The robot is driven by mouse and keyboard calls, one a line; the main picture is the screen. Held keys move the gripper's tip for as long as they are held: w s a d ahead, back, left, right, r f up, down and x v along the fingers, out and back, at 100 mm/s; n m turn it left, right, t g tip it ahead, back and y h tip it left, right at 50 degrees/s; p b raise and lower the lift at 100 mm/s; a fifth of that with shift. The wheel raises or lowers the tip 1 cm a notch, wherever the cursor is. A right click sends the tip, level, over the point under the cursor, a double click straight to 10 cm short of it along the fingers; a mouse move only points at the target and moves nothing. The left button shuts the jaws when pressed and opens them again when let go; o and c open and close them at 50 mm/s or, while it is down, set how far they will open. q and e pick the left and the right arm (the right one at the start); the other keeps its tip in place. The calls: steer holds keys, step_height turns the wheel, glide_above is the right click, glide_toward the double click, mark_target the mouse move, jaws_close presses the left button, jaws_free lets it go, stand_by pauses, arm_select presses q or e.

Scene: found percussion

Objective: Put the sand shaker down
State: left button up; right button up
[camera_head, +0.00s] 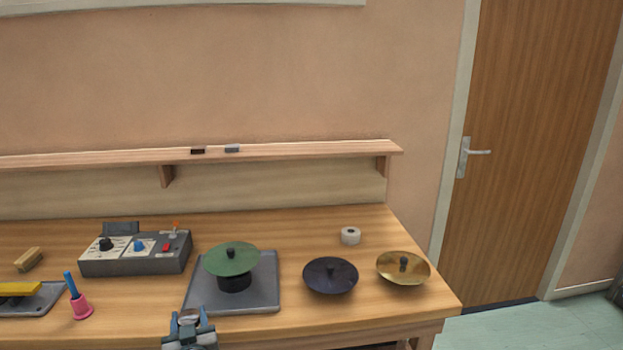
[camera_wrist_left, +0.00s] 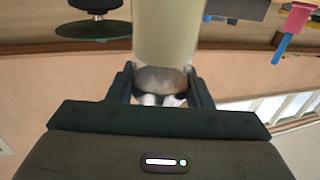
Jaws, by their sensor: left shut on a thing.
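The sand shaker (camera_wrist_left: 165,35) is a pale yellow-green cylinder with a silvery end in the left wrist view. My left gripper (camera_wrist_left: 160,85) is shut around it near that silvery end. In the head view my left gripper (camera_head: 190,318) is at the bottom edge, just in front of the grey tray, with the shaker's grey end (camera_head: 188,315) between its fingers. Most of the shaker is hidden there, and I cannot tell whether it touches the table. My right gripper is not in view.
A dark cymbal (camera_head: 330,276), brass cymbal (camera_head: 403,269) and white roll (camera_head: 350,236) are to the right. Wood (camera_head: 300,235) is bare behind the tray.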

arm_select(q)
steer(key=s+d+m+h, duration=0.2)
steer(key=s+d, duration=0.3)
steer(key=s, duration=0.4)
steer(key=s+d+m+t+h, duration=0.1)
steer(key=s+d+m+h, duration=0.1)
steer(key=s+d+h, duration=0.3)
steer(key=s, duration=0.4)
steer(key=shift+r+m+t, duration=0.25)
steer(key=shift+m+t, duration=0.05)
steer(key=shift+m, duration=0.1)
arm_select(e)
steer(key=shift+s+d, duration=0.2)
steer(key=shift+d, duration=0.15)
arm_select(q)
steer(key=shift+s, duration=0.1)
